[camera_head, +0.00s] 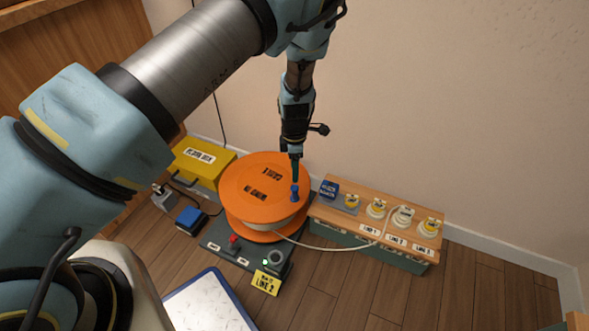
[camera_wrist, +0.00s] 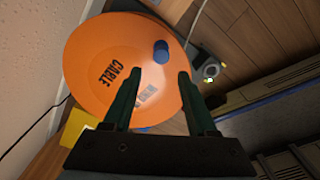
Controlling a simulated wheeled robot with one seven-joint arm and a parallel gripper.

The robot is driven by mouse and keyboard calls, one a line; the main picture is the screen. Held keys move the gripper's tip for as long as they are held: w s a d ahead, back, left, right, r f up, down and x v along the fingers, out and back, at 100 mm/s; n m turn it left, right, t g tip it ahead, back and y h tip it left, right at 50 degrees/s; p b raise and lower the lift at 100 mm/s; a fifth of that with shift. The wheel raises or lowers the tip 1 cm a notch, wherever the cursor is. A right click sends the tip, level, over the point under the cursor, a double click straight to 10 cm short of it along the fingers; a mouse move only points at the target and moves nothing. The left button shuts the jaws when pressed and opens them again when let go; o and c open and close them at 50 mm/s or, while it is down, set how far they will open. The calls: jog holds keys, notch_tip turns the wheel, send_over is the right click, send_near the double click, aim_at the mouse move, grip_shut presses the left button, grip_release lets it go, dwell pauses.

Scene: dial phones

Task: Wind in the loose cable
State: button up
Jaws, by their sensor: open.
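An orange cable reel (camera_head: 245,190) stands on a dark base, with a blue crank knob (camera_head: 295,192) upright near its right rim. A pale cable (camera_head: 320,248) leaves the reel's lower side, sags to the right and runs up onto a wooden-topped box. My gripper (camera_head: 295,172) points down at the knob from above. In the wrist view my gripper (camera_wrist: 160,82) is open, and the blue knob (camera_wrist: 161,52) shows just beyond the gap between the fingertips. The reel's orange top (camera_wrist: 105,60) fills much of that view. I cannot tell whether a finger touches the knob.
The wooden-topped box (camera_head: 385,222) to the right carries several round plugs or sockets. A yellow box (camera_head: 203,162) and a small blue box (camera_head: 190,218) lie left of the reel. A yellow "LINE 2" sign (camera_head: 267,283) stands in front. The wall is close behind.

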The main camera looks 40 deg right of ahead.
aim_at(295, 188)
jog(key=f+b, duration=0.1)
jog(key=b, duration=0.2)
jog(key=shift+f, duration=0.2)
jog(key=shift+f+n+b, duration=0.15)
jog(key=shift+n+b, duration=0.25)
jog(key=shift+b, duration=0.5)
jog(key=shift+s+b, duration=0.1)
jog(key=shift+b, duration=0.65)
jog(key=shift+n, duration=0.3)
notch_tip(295, 188, down, 10)
jog(key=b, duration=0.3)
jog(key=shift+f, duration=0.1)
jog(key=shift+c, duration=0.3)
grip_shut()
